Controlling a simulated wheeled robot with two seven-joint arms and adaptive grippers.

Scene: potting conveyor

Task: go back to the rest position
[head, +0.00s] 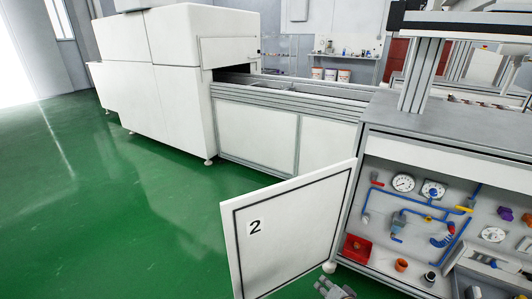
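My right gripper (462,272) is low at the right edge of the head view, in front of the open cabinet (440,160). It is cut off by the frame, and I cannot make out how its fingers stand. Part of a grey gripper, seemingly my left one (335,290), shows at the bottom edge, just below the cabinet door. Its fingers are mostly out of the picture. I see nothing clearly held in either gripper.
The cabinet door (290,232), marked 2, stands open to the left. Inside are gauges (403,183), blue pipes (395,197) and a red bin (356,248). A white machine (160,70) and conveyor (290,92) stand behind. The green floor (110,220) at left is clear.

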